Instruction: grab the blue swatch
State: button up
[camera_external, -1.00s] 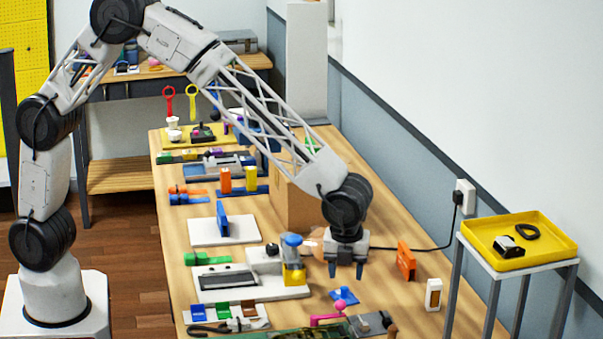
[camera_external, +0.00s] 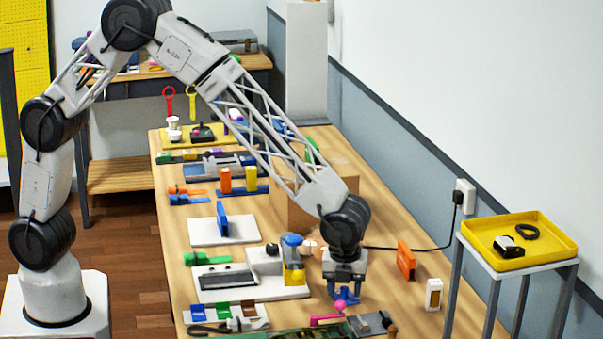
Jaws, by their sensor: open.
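A flat blue piece (camera_external: 342,297), which looks like the loose blue swatch, lies on the wooden table near its front right. My gripper (camera_external: 343,294) points straight down over it, with its fingers low near the tabletop. The gripper is open. The fingers and wrist hide much of the blue piece, and I cannot tell whether they touch it. Another blue swatch (camera_external: 198,313) sits on a pale card at the front left, beside a green swatch (camera_external: 223,309) and a brown one (camera_external: 248,307).
A pink-knobbed piece (camera_external: 339,305) stands close in front of my gripper. A white fixture with a yellow and blue post (camera_external: 293,270) stands just left. An orange block (camera_external: 405,261) and a white-and-orange block (camera_external: 433,295) stand to the right. A cardboard box is behind.

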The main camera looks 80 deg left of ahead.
aim_at(345, 288)
grip_shut()
jog(key=shift+r, duration=0.1)
dwell(0.3)
notch_tip(345, 288, up, 10)
dwell(0.7)
dwell(1.1)
